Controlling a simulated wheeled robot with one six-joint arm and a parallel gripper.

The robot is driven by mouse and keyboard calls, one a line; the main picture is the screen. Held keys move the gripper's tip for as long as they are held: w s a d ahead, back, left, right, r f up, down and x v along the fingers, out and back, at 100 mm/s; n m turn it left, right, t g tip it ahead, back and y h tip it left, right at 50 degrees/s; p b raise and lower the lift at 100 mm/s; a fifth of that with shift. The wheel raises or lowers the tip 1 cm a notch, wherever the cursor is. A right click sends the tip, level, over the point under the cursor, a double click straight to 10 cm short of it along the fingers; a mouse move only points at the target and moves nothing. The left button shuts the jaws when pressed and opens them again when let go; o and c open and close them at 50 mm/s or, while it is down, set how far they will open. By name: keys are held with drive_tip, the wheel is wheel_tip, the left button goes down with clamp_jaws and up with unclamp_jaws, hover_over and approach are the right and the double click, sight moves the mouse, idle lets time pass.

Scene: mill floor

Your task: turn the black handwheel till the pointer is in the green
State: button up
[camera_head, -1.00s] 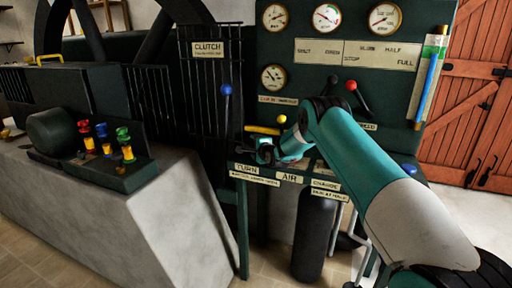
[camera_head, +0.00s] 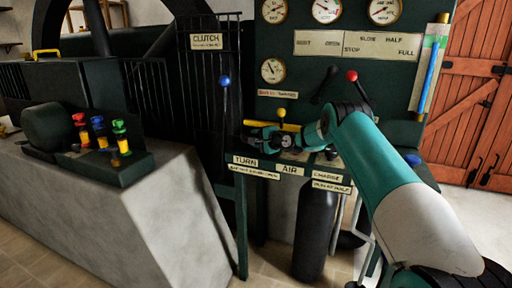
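My gripper (camera_head: 281,140) is low over the shelf of the dark green panel, above the TURN and AIR labels. It is small and dark here, and I cannot tell whether its fingers are apart. Dark parts lie around it, and I cannot make out a black handwheel among them. A gauge with a small green mark (camera_head: 326,8) is at the top of the panel, cut by the frame edge. Its pointer is too small to read surely. Two more gauges stand beside it (camera_head: 272,9) (camera_head: 384,10), and another hangs below left (camera_head: 272,70).
A yellow bar (camera_head: 258,123) and a yellow-knobbed lever (camera_head: 281,113) are close by my gripper. A blue-knobbed lever (camera_head: 224,82) stands left, a red-knobbed one (camera_head: 352,76) right. A black cylinder (camera_head: 314,232) is below the shelf. A concrete plinth (camera_head: 150,225) fills the left.

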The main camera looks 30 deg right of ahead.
drive_tip(key=shift+d+f+n+g+y+b, duration=0.1)
drive_tip(key=shift+d+n+g+y+b, duration=0.1)
drive_tip(key=shift+n+y+b, duration=0.35)
drive_tip(key=shift+d+f+n+g+y+b, duration=0.1)
drive_tip(key=shift+n+g+y+b, duration=0.2)
drive_tip(key=shift+y+b, duration=0.4)
drive_tip(key=shift+r+n+y, duration=0.1)
drive_tip(key=shift+n+y, duration=0.15)
drive_tip(key=shift+y, duration=0.1)
drive_tip(key=o, duration=0.9)
drive_tip(key=shift+r, duration=0.1)
drive_tip(key=v, duration=1.7)
drive_tip(key=shift+s, duration=0.2)
